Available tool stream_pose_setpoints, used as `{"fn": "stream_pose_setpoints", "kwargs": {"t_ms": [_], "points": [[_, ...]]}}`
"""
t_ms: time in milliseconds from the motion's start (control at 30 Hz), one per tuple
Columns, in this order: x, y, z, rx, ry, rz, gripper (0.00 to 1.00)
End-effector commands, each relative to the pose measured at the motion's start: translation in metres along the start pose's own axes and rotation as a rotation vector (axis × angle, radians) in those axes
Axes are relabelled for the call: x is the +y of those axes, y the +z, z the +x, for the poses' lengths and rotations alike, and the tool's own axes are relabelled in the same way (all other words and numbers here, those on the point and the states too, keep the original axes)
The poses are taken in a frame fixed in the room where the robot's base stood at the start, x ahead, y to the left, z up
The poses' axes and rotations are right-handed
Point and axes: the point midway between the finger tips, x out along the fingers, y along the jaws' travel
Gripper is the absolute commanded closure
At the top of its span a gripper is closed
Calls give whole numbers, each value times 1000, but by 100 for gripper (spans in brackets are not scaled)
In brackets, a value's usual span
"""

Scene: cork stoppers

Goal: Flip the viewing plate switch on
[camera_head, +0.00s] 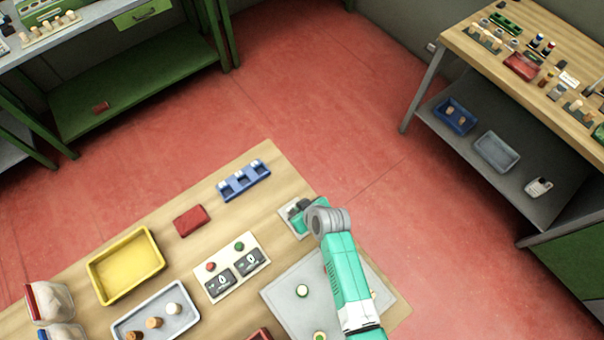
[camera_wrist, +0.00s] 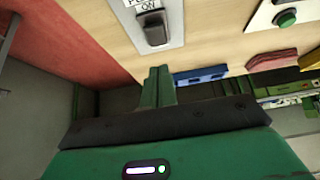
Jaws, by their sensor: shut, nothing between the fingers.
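The switch (camera_wrist: 154,28) is a dark rocker on a pale plate (camera_wrist: 175,35), with an "ON" label above it, at the top of the wrist view. Which way the rocker is tipped I cannot tell. In the head view a pale switch plate (camera_head: 287,217) shows at the table's far right edge, partly hidden by my gripper (camera_head: 298,210). In the wrist view my gripper (camera_wrist: 158,78) has its green fingers together and empty. They show just below the switch, apart from it in the picture. The grey viewing plate (camera_head: 283,293) carries several cork stoppers and is partly covered by my arm.
A panel with two counters (camera_head: 254,244) and red and green buttons lies left of the viewing plate. Open red floor lies beyond.

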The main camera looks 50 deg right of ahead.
Motion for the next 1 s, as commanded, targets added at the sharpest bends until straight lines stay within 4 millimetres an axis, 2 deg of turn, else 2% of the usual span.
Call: {"fn": "stream_pose_setpoints", "kwargs": {"t_ms": [100, 300, 667, 867, 900, 1000], "points": [[0, 14, 15, -3, 0, 1, 100], [0, 26, 28, 0, -1, -1, 100], [0, 29, 30, 1, 0, -1, 100], [-5, 46, 46, 101, -7, -6, 100], [-4, 37, 36, 97, -6, -6, 100], [-4, 37, 36, 93, -6, -6, 100]]}}
